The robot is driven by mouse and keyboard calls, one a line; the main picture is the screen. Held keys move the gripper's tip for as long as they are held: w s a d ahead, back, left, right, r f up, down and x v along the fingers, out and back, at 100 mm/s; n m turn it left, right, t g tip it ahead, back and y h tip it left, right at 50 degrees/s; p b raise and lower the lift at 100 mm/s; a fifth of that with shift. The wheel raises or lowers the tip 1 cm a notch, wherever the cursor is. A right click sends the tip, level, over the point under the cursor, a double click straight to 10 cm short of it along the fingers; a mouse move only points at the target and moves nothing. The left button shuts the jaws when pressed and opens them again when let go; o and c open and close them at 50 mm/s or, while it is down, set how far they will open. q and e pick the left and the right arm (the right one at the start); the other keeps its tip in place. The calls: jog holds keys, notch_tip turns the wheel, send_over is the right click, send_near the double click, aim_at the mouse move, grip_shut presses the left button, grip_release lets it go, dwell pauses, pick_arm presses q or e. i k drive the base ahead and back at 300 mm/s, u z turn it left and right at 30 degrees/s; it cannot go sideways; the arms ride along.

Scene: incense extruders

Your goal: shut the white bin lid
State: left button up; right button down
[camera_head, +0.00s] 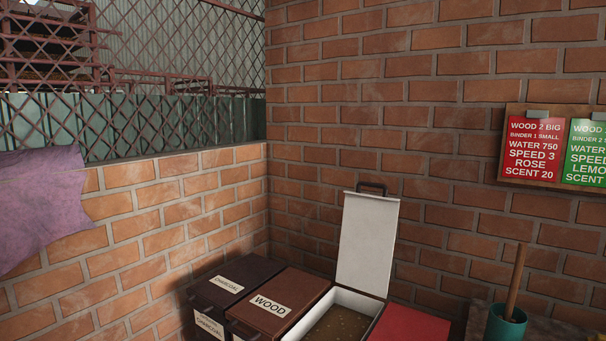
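The white bin lid (367,245) stands open and nearly upright at the back of the white bin (353,299), close to the brick wall. A dark handle (371,187) is at the lid's top edge. The open bin shows brown, grainy contents (338,327). The bin's front is cut off by the bottom of the view. Neither of my grippers is in view.
Left of the white bin are a closed brown bin labelled WOOD (283,296) and a dark bin labelled CHARCOAL (237,275). A red lid (410,324) is on its right. A teal pot (506,323) holding a wooden stick stands further right. Brick walls close off the back.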

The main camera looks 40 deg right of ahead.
aim_at(369, 222)
jog(key=z, duration=0.5)
jog(key=i, duration=1.3)
jog(key=z, duration=1)
